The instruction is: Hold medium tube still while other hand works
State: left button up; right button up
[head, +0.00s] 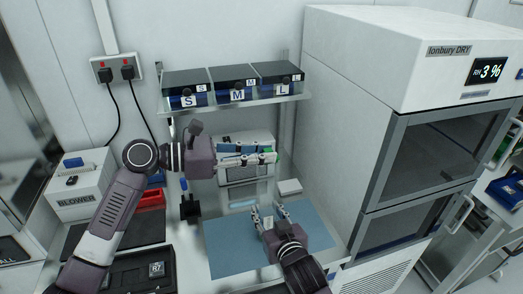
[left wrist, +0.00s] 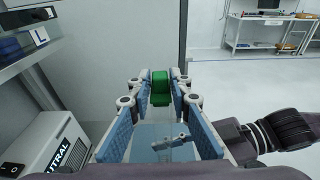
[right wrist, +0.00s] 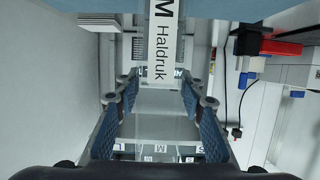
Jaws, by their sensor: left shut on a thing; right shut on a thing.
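My left gripper (head: 262,156) reaches in from the left and points right, above the bench. That gripper is shut on this piece.
A shelf with S, M and L boxes (head: 237,85) hangs behind. A white machine (head: 246,172) stands beneath it. A blue mat (head: 225,250) covers the bench. A tall drying cabinet (head: 345,130) bounds the right. A blower (head: 85,190) and red tray (head: 150,199) stand left.

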pick_arm(q)
jog(key=shift+f, duration=0.65)
jog(key=o, duration=0.9)
jog(key=shift+r, duration=0.1)
jog(key=v, duration=1.2)
pick_arm(e)
jog(key=o, duration=1.2)
jog(key=shift+o, duration=0.2)
